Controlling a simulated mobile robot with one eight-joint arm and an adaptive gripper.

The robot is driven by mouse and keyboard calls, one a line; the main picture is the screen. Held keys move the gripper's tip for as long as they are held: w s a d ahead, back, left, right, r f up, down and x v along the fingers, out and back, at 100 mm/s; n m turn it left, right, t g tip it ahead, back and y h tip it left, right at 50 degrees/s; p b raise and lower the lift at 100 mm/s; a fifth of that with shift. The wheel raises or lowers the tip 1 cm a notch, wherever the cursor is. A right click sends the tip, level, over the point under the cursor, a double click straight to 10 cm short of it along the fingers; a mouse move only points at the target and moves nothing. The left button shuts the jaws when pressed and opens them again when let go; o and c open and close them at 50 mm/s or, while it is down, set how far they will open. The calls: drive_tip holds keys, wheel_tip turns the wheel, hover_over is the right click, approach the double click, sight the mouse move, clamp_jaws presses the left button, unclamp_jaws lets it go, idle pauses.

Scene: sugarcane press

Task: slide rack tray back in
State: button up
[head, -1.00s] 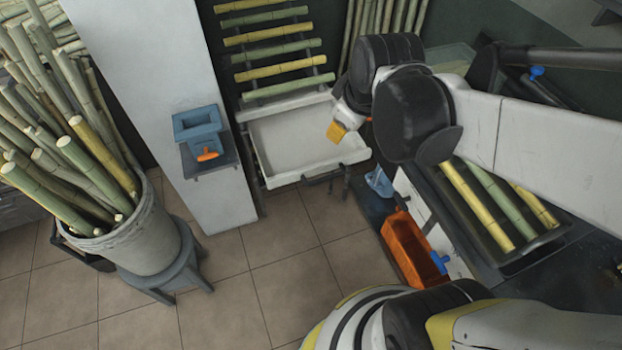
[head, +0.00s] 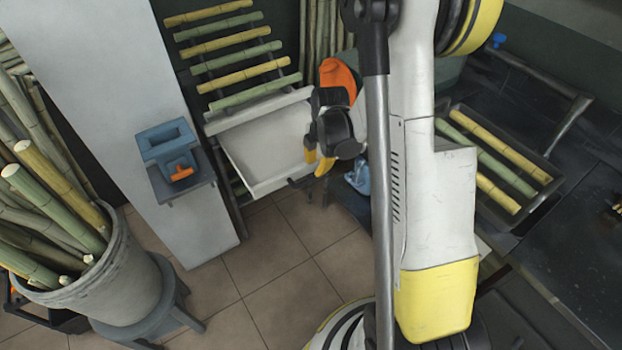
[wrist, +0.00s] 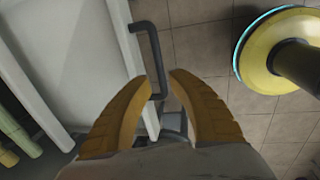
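The white rack tray (head: 262,150) sticks out from the rack at the left of my arm in the head view, below the rungs of cane. It fills the left of the wrist view (wrist: 62,55). A dark bar handle (wrist: 152,55) is on its front edge. My gripper (head: 318,168) is at the tray's front right corner. In the wrist view its two yellow fingers (wrist: 157,85) are apart, with the lower end of the handle between their tips. I cannot tell whether they touch it. Part of the handle is hidden behind my gripper in the head view.
The cane rack (head: 228,50) stands behind the tray. A blue holder (head: 168,140) on a shelf is on the white pillar to the left. A bucket of cane (head: 105,285) stands on a stool. A counter with a cane tray (head: 530,215) is at the right. Tiled floor is clear in front.

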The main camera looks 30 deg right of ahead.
sight(313, 177)
drive_tip(key=f+b, duration=0.1)
drive_tip(key=f, duration=0.2)
drive_tip(key=w+f+b, duration=0.1)
drive_tip(key=f, duration=0.2)
drive_tip(key=shift+w+f, duration=0.2)
drive_tip(key=shift+f, duration=0.15)
drive_tip(key=shift+c, duration=0.5)
clamp_jaws()
